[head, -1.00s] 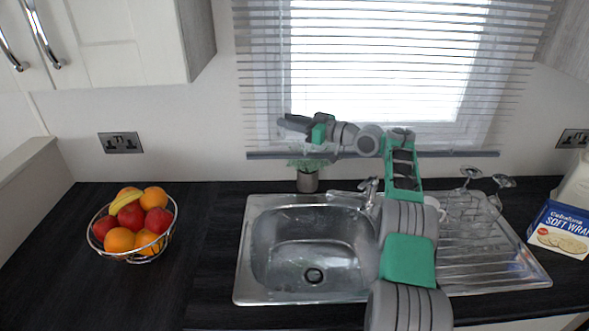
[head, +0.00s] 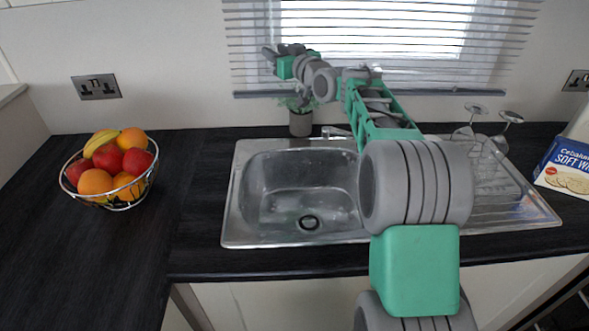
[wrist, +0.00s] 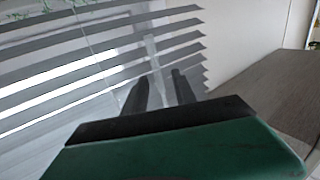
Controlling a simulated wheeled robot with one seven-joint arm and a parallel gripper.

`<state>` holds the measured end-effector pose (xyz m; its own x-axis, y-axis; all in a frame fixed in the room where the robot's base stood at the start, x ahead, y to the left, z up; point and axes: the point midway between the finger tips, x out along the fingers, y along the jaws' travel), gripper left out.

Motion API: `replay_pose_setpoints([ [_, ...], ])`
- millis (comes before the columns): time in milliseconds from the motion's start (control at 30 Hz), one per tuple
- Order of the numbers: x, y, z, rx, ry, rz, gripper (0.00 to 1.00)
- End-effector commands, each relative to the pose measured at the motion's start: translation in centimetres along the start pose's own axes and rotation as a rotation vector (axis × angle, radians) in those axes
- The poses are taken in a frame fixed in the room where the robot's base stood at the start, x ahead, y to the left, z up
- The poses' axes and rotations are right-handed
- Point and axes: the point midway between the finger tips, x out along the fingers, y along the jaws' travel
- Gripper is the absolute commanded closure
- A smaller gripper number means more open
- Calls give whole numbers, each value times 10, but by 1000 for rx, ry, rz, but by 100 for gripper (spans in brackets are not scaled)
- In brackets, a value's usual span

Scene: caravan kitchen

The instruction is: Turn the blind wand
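The window blind (head: 390,60) has pale horizontal slats, and its slats (wrist: 50,95) fill the left of the wrist view. A thin pale upright rod, apparently the blind wand (wrist: 153,55), shows in the wrist view in front of the slats, its lower part running down between my fingers. I cannot make out the wand in the head view. My gripper (head: 277,52) is at the lower left of the blind. In the wrist view, the two dark fingers of my gripper (wrist: 160,90) stand apart with a gap. Contact with the wand cannot be told.
Below the blind are a small potted plant (head: 300,120) and a steel sink (head: 232,215) with glasses (head: 485,130) on its drainer. A fruit bowl (head: 127,203) stands left, a wrap box (head: 565,168) right. The counter (head: 190,190) between bowl and sink is clear.

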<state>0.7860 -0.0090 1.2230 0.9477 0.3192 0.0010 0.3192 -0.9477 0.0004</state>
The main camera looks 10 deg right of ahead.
Motion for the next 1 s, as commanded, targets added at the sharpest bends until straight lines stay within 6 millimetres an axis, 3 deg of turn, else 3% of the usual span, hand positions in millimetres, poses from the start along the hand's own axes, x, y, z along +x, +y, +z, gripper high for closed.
replay_pose_setpoints([
  [233,1,-10,-7,-1,-2,213,67],
  [300,-18,-8,1,-1,2,221,67],
  [567,-78,-21,2,-1,2,220,67],
  [1000,-131,-55,76,46,-347,221,67],
])
